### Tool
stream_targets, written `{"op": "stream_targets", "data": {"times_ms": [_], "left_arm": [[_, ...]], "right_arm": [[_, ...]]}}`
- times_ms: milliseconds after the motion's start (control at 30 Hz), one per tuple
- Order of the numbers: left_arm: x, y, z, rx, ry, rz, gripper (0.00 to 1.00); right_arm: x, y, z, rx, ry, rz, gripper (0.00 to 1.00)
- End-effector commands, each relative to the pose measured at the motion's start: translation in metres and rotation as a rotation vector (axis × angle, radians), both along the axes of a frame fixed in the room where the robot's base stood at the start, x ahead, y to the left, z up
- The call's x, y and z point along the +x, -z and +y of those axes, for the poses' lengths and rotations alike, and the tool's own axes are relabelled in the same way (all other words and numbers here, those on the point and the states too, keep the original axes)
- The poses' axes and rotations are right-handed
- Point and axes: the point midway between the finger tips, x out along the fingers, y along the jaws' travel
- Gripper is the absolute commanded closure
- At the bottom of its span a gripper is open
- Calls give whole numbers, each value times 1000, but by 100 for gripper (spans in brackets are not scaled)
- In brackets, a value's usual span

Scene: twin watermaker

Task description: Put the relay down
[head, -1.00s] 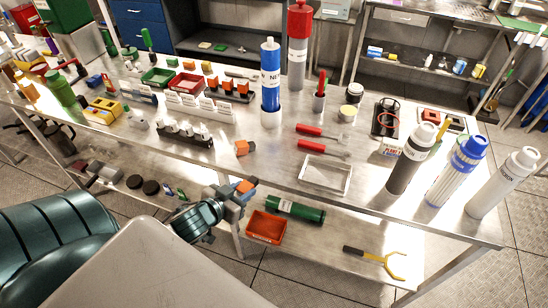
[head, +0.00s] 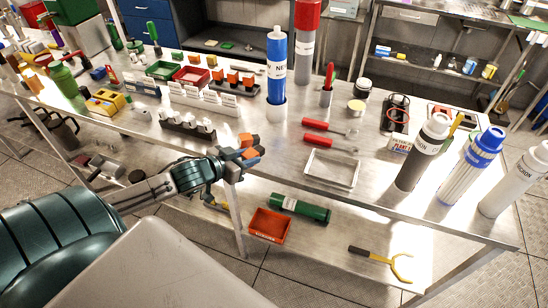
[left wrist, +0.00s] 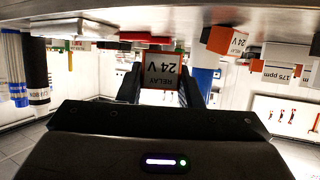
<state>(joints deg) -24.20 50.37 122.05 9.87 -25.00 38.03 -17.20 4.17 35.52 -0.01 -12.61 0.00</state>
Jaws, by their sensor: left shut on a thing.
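My left gripper (head: 240,157) is at the front edge of the steel bench (head: 282,165). It is shut on an orange relay (head: 253,153). In the left wrist view, which appears upside down, the held relay (left wrist: 162,69) sits between the two fingers with its "RELAY 24 V" label facing the camera. A second orange relay (head: 245,139) is on the bench just behind the held one; it also shows in the left wrist view (left wrist: 227,40). I cannot tell whether the held relay touches the bench. My right gripper is not in view.
A rack with white pieces (head: 187,126) stands left of the gripper. A blue cylinder (head: 276,70) stands behind. An orange bin (head: 269,226) is on the lower shelf.

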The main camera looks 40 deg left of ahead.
Motion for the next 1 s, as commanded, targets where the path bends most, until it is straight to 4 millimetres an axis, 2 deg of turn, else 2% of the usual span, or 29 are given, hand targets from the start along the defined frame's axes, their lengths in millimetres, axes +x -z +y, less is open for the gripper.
{"op": "stream_targets", "data": {"times_ms": [133, 500, 700, 900, 1000], "left_arm": [[26, 4, -7, -9, -2, -6, 97], [88, 6, -20, -8, -4, -2, 97], [99, 11, -24, -3, -2, 2, 97], [99, 37, -24, -4, -2, 4, 97], [99, 44, -24, -1, -2, 1, 97]], "right_arm": [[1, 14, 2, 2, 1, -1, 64], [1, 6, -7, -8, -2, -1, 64], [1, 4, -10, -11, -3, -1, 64], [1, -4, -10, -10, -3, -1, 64], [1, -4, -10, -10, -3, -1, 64]]}}
